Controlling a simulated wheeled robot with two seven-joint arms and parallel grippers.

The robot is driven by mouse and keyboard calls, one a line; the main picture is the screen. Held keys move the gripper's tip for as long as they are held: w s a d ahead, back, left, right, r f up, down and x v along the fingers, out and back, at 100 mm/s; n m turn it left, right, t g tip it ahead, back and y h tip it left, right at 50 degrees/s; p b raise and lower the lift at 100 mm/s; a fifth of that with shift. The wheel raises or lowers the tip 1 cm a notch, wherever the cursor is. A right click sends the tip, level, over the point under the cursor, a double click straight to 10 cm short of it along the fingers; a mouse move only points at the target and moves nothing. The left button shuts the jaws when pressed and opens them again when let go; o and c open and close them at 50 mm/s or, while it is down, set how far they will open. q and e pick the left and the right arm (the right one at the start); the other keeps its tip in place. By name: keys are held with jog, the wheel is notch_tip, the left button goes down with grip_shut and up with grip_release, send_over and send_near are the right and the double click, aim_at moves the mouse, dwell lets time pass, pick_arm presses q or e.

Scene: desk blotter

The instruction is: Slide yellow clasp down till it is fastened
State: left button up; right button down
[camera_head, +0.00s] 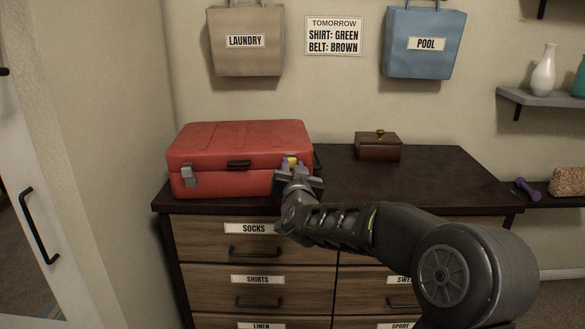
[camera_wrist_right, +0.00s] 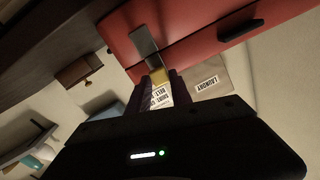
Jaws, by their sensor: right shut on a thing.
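A closed red suitcase (camera_head: 238,150) lies on the dark dresser. The yellow clasp (camera_head: 292,161) is at the right end of its front face. My right gripper (camera_head: 291,168) reaches the clasp from the front and is shut on it. In the right wrist view, the yellow clasp (camera_wrist_right: 159,97) shows between the two dark fingers of my right gripper (camera_wrist_right: 161,90), with a grey metal strip (camera_wrist_right: 145,42) beside it on the red case. The fingers hide part of the clasp, so its exact position on the case is unclear. My left gripper is out of view.
A grey clasp (camera_head: 189,177) is at the suitcase's left front, and a black handle (camera_head: 239,164) is in the middle. A brown wooden box (camera_head: 378,147) stands at the back of the dresser (camera_head: 430,180). The dresser top right of the suitcase is otherwise clear.

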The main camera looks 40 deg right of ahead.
dwell(0.3)
notch_tip(320, 180, down, 2)
jog(key=shift+f+b, duration=0.1)
jog(key=shift+b, duration=0.7)
jog(key=c, duration=1.1)
grip_release()
jog(key=shift+c, duration=0.2)
jog(key=shift+s, duration=0.1)
jog(key=v, duration=0.7)
jog(key=shift+s+a+p, duration=0.25)
jog(key=shift+p, duration=0.1)
